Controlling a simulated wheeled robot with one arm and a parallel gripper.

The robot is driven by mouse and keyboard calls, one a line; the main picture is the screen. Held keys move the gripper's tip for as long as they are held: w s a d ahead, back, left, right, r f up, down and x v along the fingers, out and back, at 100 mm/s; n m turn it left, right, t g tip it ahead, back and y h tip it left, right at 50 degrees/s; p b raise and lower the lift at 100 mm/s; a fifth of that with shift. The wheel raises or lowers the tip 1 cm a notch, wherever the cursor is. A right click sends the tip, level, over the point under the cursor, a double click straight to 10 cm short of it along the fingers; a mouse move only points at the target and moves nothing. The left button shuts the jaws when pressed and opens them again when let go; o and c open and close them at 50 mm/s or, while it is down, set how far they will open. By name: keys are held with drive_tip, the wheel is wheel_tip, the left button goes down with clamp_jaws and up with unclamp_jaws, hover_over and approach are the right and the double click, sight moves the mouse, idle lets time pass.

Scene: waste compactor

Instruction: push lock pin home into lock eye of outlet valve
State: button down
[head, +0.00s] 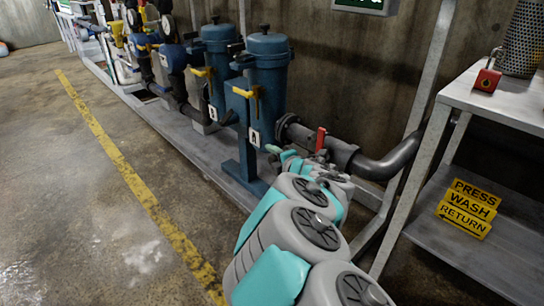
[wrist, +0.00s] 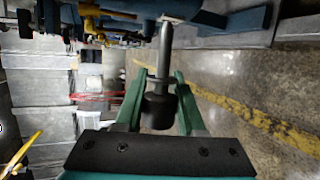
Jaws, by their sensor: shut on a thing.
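My gripper (wrist: 158,84) is shut on the lock pin (wrist: 162,62), with a green finger on either side of it. The pin has a thick dark grip and a thinner grey shaft that points toward the top of the wrist view. Its tip is at a pale grey part near the top edge; I cannot tell whether it is inside the lock eye. In the head view my gripper (head: 280,156) is small beside the outlet pipe, and the pin cannot be made out. The outlet valve (head: 320,155) with its red lever (head: 321,138) is just right of it, partly behind my arm.
Blue filter housings (head: 268,80) with yellow handles stand behind my gripper on a grey skid. A grey bench (head: 505,105) with a red padlock (head: 487,78) stands at right, with yellow signs (head: 467,208) on its lower shelf. The floor at left is clear.

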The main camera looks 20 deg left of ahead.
drive_tip(key=shift+w+d+p, duration=0.3)
drive_tip(key=shift+w+d, duration=0.05)
drive_tip(key=shift+w, duration=0.5)
drive_tip(key=shift+w+d+p, duration=0.3)
drive_tip(key=shift+w+d, duration=0.05)
drive_tip(key=shift+w, duration=0.55)
drive_tip(key=shift+w+d+p, duration=0.3)
drive_tip(key=shift+w+d, duration=0.05)
drive_tip(key=shift+w, duration=0.5)
drive_tip(key=shift+w+d+p, duration=0.25)
drive_tip(key=shift+w+d, duration=0.1)
drive_tip(key=shift+w, duration=0.55)
drive_tip(key=shift+w+d+p, duration=0.2)
drive_tip(key=shift+w+d, duration=0.2)
drive_tip(key=shift+w, duration=0.45)
drive_tip(key=shift+w+d+p, duration=0.25)
drive_tip(key=shift+w+d, duration=0.1)
drive_tip(key=shift+w, duration=0.55)
idle(0.9)
drive_tip(key=shift+c, duration=2.2)
unclamp_jaws()
drive_tip(key=shift+c, duration=0.4)
drive_tip(key=shift+s+d, duration=0.1)
drive_tip(key=v, duration=0.6)
drive_tip(key=shift+s+d+r, duration=0.15)
drive_tip(key=shift+s+d, duration=0.1)
drive_tip(key=shift+d, duration=0.05)
